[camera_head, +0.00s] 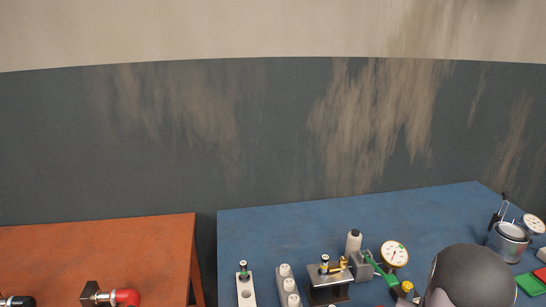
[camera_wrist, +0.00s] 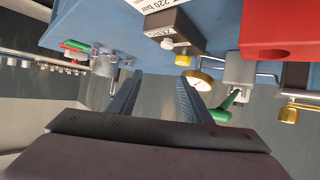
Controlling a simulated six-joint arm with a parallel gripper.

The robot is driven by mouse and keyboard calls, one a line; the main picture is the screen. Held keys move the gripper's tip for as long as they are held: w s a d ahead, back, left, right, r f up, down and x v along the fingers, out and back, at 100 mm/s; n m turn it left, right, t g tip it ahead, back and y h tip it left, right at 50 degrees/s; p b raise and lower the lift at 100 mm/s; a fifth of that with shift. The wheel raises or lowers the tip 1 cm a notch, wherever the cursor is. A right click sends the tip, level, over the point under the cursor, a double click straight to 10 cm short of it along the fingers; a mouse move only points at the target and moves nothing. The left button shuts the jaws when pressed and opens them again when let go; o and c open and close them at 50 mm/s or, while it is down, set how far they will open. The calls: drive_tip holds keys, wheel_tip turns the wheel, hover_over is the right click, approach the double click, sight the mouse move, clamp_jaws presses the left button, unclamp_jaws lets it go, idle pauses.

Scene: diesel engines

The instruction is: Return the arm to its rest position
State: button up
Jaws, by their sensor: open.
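My gripper (camera_wrist: 158,80) shows in the wrist view, with two dark ribbed fingers apart and nothing visible between them. The wrist picture is tilted, with the blue bench (camera_wrist: 85,22) across its top. A dial gauge (camera_wrist: 203,80) and a green lever (camera_wrist: 226,106) appear just right of the fingers. A dark block with a yellow knob (camera_wrist: 182,59) appears beyond the fingertips. In the head view the fingers are not visible.
In the head view, the blue bench (camera_head: 290,225) carries a gauge with a green lever (camera_head: 395,253), a metal fixture (camera_head: 328,282), white holders (camera_head: 245,289) and a grey can (camera_head: 508,241). An orange bench (camera_head: 100,250) with a red-handled part (camera_head: 125,297) stands left. The blue bench's back left is clear.

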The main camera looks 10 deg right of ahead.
drive_tip(key=s+a+g+y+p, duration=0.1)
drive_tip(key=s+a, duration=0.1)
drive_tip(key=a, duration=0.1)
drive_tip(key=s+a+f+m+g+y, duration=0.1)
drive_tip(key=s+a+g, duration=0.1)
drive_tip(key=a, duration=0.2)
drive_tip(key=s+a+f+m+g+y+p, duration=0.1)
drive_tip(key=s+a+y, duration=0.1)
drive_tip(key=a, duration=0.2)
drive_tip(key=shift+s+a+f+p, duration=0.1)
drive_tip(key=shift+f+p, duration=0.15)
drive_tip(key=shift+p, duration=0.1)
drive_tip(key=s+a+r+n+g+y, duration=0.1)
drive_tip(key=s+a+n, duration=0.2)
drive_tip(key=a, duration=0.5)
drive_tip(key=s+a+r+n+g+y+b, duration=0.1)
drive_tip(key=s+a+n+g+y, duration=0.1)
drive_tip(key=a, duration=0.6)
drive_tip(key=s+a+r+n+g+y+b, duration=0.1)
drive_tip(key=s+a+n, duration=0.3)
drive_tip(key=a, duration=0.4)
drive_tip(key=shift+s+a+r+n+g+y, duration=0.2)
drive_tip(key=shift+a+n+g+y, duration=0.2)
drive_tip(key=shift+n+g, duration=0.2)
